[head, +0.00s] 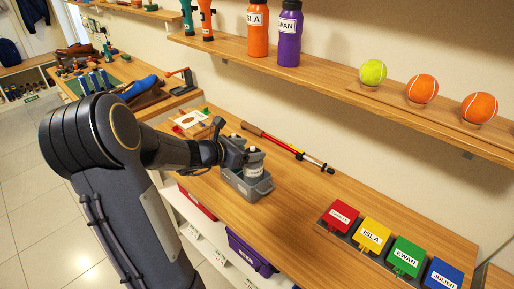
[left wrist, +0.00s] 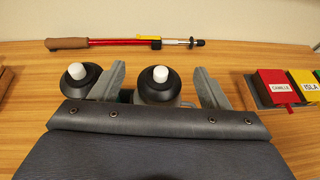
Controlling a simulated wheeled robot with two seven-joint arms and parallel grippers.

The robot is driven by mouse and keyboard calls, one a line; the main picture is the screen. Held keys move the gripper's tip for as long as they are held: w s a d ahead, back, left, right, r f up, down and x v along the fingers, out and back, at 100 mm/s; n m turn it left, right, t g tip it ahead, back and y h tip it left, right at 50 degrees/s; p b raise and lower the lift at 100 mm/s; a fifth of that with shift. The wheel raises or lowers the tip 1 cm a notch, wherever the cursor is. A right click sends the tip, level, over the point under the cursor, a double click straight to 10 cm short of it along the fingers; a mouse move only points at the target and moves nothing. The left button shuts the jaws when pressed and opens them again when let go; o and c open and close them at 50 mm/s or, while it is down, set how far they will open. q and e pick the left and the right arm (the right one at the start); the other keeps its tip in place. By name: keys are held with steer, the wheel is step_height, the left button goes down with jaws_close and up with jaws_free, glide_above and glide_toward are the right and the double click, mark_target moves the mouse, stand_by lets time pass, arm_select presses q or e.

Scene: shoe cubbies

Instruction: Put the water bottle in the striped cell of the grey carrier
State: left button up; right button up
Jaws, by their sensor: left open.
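The grey carrier (head: 262,190) stands on the wooden bench below my left gripper (head: 243,152). Two dark-topped bottles with white caps show in the left wrist view. One bottle (left wrist: 160,92) is between the spread fingers of my left gripper (left wrist: 159,72); the other bottle (left wrist: 80,82) is outside, beside the left finger. In the head view one labelled grey bottle (head: 254,164) stands upright in the carrier. The jaws are open, and contact with the bottle cannot be told. The striped cell is hidden, and I cannot tell which cells the bottles occupy. My right gripper is not in view.
A red trekking pole (head: 285,146) lies behind the carrier. Named coloured boxes (head: 372,235) stand at the bench's right. An upper shelf (head: 345,92) holds bottles and balls. Bare bench lies between the carrier and the boxes.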

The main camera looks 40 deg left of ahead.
arm_select(q)
steer(key=v, duration=0.7)
steer(key=s+d+r+m+g+h, duration=0.1)
steer(key=s+d+m+g+h, duration=0.2)
steer(key=d+m, duration=0.65)
steer(key=s+d+r+m+g+h, duration=0.1)
steer(key=s+d+r+m+g, duration=0.1)
steer(key=s+d+m, duration=0.55)
steer(key=s+d+f+m+g+y, duration=0.2)
steer(key=s+d+f+m, duration=0.2)
steer(key=m, duration=1.1)
steer(key=s+d, duration=0.2)
steer(key=s, duration=0.1)
steer(key=shift+s+d+f+g+y, duration=0.15)
steer(key=shift+s+g+y, duration=0.15)
steer(key=shift+y, duration=0.1)
